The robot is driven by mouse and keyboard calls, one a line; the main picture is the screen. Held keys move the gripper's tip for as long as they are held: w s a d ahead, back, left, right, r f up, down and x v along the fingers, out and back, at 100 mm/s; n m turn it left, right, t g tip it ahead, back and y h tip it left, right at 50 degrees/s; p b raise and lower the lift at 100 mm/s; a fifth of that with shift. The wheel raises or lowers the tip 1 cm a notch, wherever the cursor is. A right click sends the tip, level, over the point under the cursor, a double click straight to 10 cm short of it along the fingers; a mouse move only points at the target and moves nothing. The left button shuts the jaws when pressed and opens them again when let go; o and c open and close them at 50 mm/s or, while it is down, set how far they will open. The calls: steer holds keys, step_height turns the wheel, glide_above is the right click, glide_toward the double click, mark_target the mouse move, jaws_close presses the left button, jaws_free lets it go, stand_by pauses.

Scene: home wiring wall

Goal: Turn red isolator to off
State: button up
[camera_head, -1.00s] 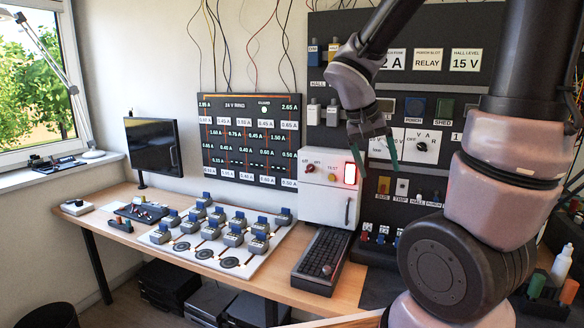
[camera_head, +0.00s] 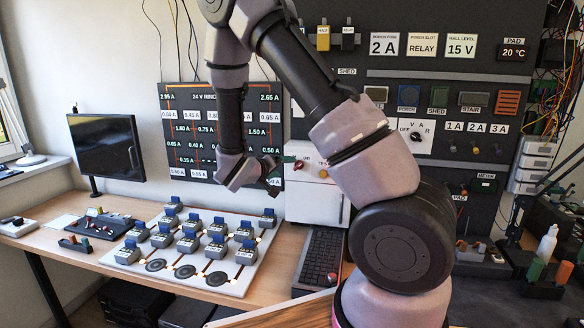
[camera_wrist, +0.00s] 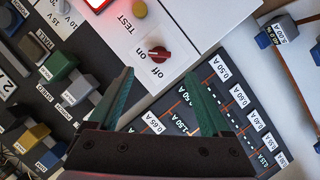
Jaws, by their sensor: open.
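The red isolator (camera_wrist: 159,54) is a red rotary knob on a white box, with "on" and "off" printed beside it in the wrist view. I cannot tell for certain which word its pointer faces. In the head view the isolator (camera_head: 299,164) shows small on the upper front of the white box (camera_head: 312,203). My gripper (camera_wrist: 160,74) is open and empty, its two green fingers spread either side of the knob in the picture. The fingertips appear short of the knob, with no contact visible. In the head view my gripper (camera_head: 279,171) is at the box's left edge.
A yellow test button (camera_wrist: 139,8) and a lit red lamp (camera_wrist: 97,3) are near the knob. A dark 24 V panel (camera_head: 180,130) stands left of the box.

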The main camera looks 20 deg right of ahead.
mark_target(297, 167)
steer(key=x, duration=0.8)
steer(key=shift+w+d+f, duration=0.15)
steer(key=shift+d, duration=0.15)
jaws_close()
